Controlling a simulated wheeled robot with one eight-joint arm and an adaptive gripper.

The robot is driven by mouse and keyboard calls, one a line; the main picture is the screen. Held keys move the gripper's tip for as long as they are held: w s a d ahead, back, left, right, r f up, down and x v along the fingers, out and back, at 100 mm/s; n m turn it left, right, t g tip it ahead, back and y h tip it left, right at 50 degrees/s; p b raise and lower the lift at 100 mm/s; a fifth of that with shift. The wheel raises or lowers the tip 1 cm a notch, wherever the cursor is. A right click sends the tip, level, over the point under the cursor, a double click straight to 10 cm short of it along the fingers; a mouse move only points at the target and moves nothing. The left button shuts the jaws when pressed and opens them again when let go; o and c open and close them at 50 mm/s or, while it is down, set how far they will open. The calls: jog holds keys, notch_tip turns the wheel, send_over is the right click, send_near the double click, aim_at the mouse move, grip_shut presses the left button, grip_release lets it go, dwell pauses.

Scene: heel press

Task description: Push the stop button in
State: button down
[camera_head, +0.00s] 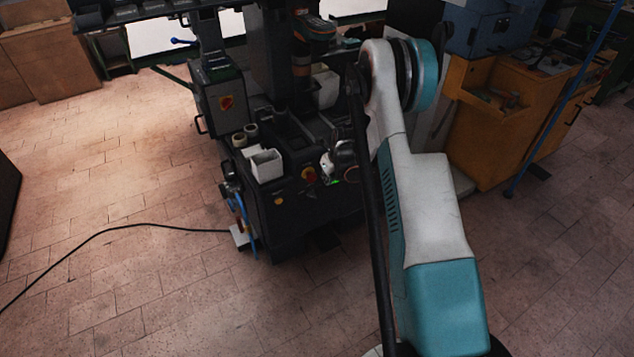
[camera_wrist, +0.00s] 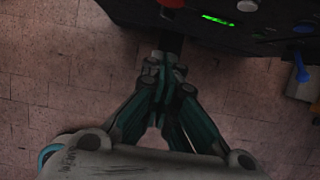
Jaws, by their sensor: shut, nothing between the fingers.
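Contact cannot be seen.
A green display (camera_wrist: 218,20) and a pale knob (camera_wrist: 247,5) are on the panel. A blue lever (camera_wrist: 301,70) is at the right. A white bin (camera_head: 266,165) stands on the housing. A black cable (camera_head: 130,228) crosses the open floor.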

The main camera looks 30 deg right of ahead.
aim_at(311, 176)
jog(key=shift+f, duration=0.1)
jog(key=w+f+b, duration=0.5)
jog(key=w+f, duration=0.2)
jog(key=f, duration=0.2)
jog(key=shift+w+a, duration=0.15)
jog(key=shift+w, duration=0.2)
dwell(0.4)
